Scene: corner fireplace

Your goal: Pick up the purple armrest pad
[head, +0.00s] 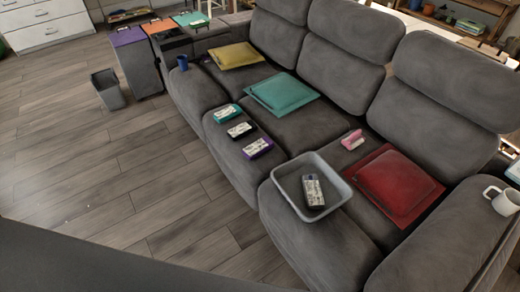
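A flat purple pad (127,37) lies on top of the grey armrest block at the far left end of the sofa, with a dark strip along its back edge. An orange pad (161,26) and a teal pad (190,18) lie in a row to its right, also with dark pieces on them. Neither of my grippers is in view.
The grey sofa (270,135) holds yellow, teal and red cushions, several small boxes, a blue cup (183,62) and a grey tray (279,180). A grey bin (108,88) stands on the floor before the armrest. The wooden floor (60,140) at left is clear.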

